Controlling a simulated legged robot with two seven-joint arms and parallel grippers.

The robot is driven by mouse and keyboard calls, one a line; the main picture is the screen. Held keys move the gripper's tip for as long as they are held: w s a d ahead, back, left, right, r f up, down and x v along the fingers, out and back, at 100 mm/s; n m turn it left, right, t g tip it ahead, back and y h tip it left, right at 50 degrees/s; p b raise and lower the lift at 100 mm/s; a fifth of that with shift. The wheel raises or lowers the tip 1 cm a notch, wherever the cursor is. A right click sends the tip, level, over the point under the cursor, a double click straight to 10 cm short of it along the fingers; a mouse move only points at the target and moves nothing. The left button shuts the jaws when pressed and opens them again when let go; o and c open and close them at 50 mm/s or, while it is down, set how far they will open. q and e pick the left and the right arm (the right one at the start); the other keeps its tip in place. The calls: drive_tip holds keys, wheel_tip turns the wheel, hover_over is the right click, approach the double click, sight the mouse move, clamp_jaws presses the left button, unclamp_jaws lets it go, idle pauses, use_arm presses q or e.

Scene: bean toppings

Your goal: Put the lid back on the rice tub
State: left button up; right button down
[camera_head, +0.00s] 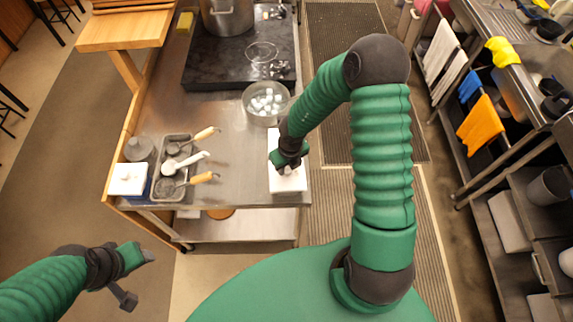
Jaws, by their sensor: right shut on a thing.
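My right gripper (285,161) is shut on a flat white rectangular piece (290,181), which looks like the lid. It is at the front right corner of the steel table. I cannot tell whether it rests on a tub or on the table; the gripper covers its left and upper part. A box with a white top and blue side (128,180) stands at the table's front left; I cannot tell whether it is the rice tub. My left gripper (138,278) is open and empty, low at the left, off the table.
A steel tray (171,194) with several light-handled scoops sits right of the blue-sided box. A bowl of white cubes (265,103) stands behind the white piece. A black stove top (215,75) with a pot (228,17) is at the back. The steel table's middle (232,165) is clear.

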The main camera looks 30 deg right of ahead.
drive_tip(key=shift+c, duration=1.8)
unclamp_jaws()
wheel_tip(320, 180, up, 7)
drive_tip(key=p, duration=0.8)
drive_tip(key=shift+r, duration=0.1)
clamp_jaws()
